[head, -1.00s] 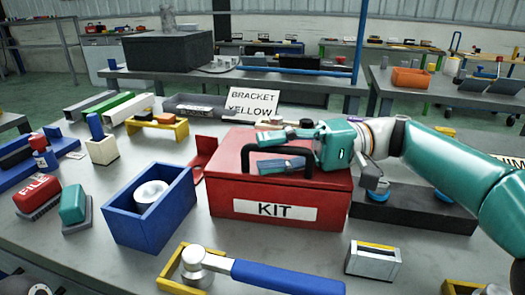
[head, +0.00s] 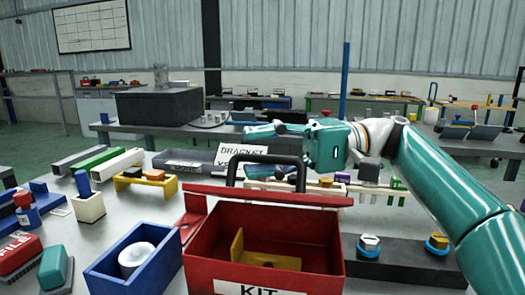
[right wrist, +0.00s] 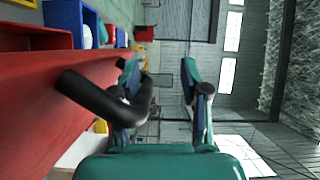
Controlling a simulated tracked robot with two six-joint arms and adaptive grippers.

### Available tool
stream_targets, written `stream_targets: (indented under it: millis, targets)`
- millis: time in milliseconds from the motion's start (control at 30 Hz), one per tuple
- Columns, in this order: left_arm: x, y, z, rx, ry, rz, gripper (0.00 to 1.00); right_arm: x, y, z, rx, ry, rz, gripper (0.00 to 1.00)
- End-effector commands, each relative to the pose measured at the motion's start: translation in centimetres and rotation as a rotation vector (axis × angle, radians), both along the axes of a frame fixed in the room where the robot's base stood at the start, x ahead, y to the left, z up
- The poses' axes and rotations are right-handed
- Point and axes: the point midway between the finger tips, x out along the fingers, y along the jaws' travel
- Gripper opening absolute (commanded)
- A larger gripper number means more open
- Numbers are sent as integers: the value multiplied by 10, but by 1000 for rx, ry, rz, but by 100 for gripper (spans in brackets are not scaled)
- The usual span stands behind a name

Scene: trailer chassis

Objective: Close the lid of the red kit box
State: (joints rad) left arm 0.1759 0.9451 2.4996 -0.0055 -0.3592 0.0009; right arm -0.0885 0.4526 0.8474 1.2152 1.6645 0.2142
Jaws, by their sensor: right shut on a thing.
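The red kit box (head: 262,227) stands open on the table in the head view, with its KIT label low in front. Its red lid (head: 270,194) is raised at the back and seen nearly edge-on. The lid's black handle (head: 232,168) stands beyond the lid's edge. My right gripper (head: 256,151) is at this handle, one finger above it and one below. In the right wrist view the handle (right wrist: 95,100) runs from the red lid (right wrist: 35,90) to the fingers (right wrist: 162,78), where the contact is partly hidden. My left gripper is not in view.
A yellow bracket (head: 260,259) lies inside the box. A blue bin (head: 110,270) with a white round part stands left of it. A dark block (head: 400,262) with blue-ringed parts is at right.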

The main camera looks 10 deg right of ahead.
Motion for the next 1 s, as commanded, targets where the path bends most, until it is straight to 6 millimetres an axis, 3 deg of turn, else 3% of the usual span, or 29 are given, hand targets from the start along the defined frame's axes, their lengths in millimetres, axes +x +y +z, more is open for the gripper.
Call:
stream_targets:
  millis: [433, 1000]
  targets:
    - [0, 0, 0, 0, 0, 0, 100, -1, -2, 3, 4, -2, 2, 39]
    - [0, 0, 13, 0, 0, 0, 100, 2, -41, -3, 2, 0, -2, 39]
